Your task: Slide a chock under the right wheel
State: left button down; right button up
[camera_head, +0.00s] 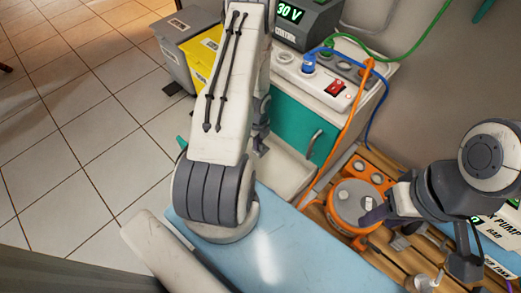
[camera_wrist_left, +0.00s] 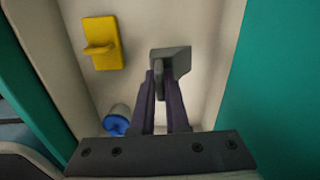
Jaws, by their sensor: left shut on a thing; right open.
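My left gripper (camera_wrist_left: 160,85) is shut on a small grey block (camera_wrist_left: 179,61), which looks like a chock; its lower part is between the fingertips. A yellow block (camera_wrist_left: 101,45) with a raised grip lies to its left on the pale surface, apart from it. A round blue-and-grey part (camera_wrist_left: 117,122), possibly a wheel, shows left of the fingers. In the head view my left arm hides most of its gripper. I cannot identify the right wheel clearly.
A teal-and-white cabinet (camera_head: 306,134) carries a power strip (camera_head: 318,82) and a control box (camera_head: 302,20). An orange pump unit (camera_head: 357,205) stands on wooden slats. Orange, blue and green cables hang nearby. Teal walls (camera_wrist_left: 272,75) flank the left gripper. Tiled floor is open at left.

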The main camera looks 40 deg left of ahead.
pick_arm(q)
notch_tip(320, 180, up, 10)
jog(key=p, duration=0.9)
jog(key=shift+r+p, duration=0.25)
jog(key=shift+p, duration=0.1)
